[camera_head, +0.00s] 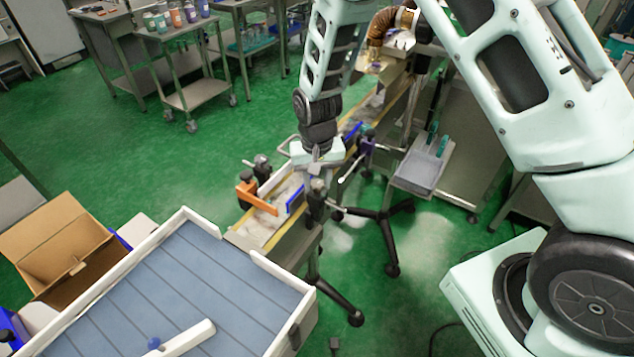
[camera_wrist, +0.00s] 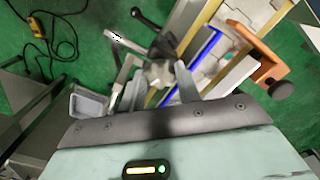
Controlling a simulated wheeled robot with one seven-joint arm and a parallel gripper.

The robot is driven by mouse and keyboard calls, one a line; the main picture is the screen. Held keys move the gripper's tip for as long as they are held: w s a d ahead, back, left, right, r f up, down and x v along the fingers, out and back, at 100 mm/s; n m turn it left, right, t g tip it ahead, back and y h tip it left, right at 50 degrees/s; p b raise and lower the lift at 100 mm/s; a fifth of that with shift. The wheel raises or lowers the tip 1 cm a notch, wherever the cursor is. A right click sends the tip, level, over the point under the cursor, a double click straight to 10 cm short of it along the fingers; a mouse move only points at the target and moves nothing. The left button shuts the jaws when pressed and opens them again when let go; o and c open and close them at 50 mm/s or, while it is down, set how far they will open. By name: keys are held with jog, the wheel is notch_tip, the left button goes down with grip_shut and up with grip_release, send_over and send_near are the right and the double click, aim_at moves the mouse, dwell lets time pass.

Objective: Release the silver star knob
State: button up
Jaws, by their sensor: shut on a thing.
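The silver star knob (camera_wrist: 158,73) shows between the two fingers of my gripper (camera_wrist: 154,80) in the wrist view. The fingers are shut on it, one on each side. In the head view, my gripper (camera_head: 316,166) reaches down to the knob (camera_head: 317,184) beside the conveyor. Much of the knob is hidden by my gripper in that view. The knob sits on a dark clamp at the conveyor's near side.
The narrow conveyor (camera_head: 262,222) has blue guide rails and an orange bracket (camera_head: 258,199) close by. A grey tray (camera_head: 423,167) stands to the right. A blue-grey slatted table (camera_head: 215,283) and an open cardboard box (camera_head: 55,240) are at lower left.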

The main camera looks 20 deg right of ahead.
jog(key=n+b, duration=0.1)
jog(key=n, duration=0.2)
jog(key=shift+n, duration=0.4)
jog(key=n, duration=0.3)
jog(key=shift+n+b, duration=0.3)
jog(key=n, duration=0.6)
jog(key=shift+d, duration=0.1)
jog(key=n+p, duration=0.1)
jog(key=n, duration=0.3)
jog(key=shift+w+r+n, duration=0.1)
jog(key=shift+n, duration=0.3)
jog(key=shift+n+p, duration=0.65)
jog(key=shift+n, duration=1.35)
jog(key=o, duration=1)
